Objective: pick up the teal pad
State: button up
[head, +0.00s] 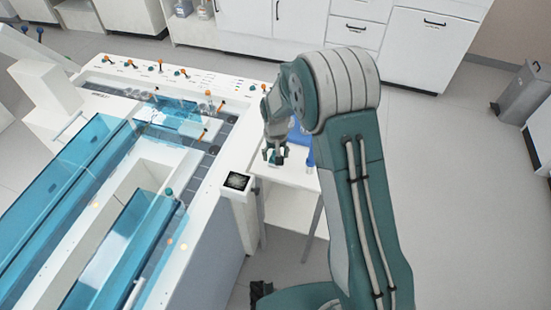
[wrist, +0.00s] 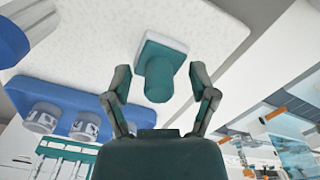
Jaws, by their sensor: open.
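The teal pad (wrist: 160,72) shows in the wrist view as a teal block with a rounded grip and a pale layer on its far side. It lies against the white speckled tabletop (wrist: 95,45). My gripper (wrist: 161,80) is open, with one finger on each side of the grip. Gaps show between the fingers and the grip. In the head view my gripper (head: 275,156) is low over the small white side table (head: 292,180); the pad is mostly hidden there.
A blue rack (wrist: 70,100) with several clear cups stands close to my gripper's left in the wrist view. A blue cylinder (wrist: 22,40) is farther left. The white tube track machine (head: 212,185) with teal covers stands left of the side table. Open floor lies to the right.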

grip_shut()
notch_tip(320, 180, up, 4)
jog(key=shift+s+f, duration=0.15)
jog(key=shift+f, duration=0.05)
jog(key=s+d+r, duration=0.1)
jog(key=s+r, duration=0.8)
jog(key=s, duration=0.4)
jog(key=shift+s+d+r, duration=0.2)
jog(key=shift+s+d, duration=0.1)
jog(key=shift+d, duration=0.1)
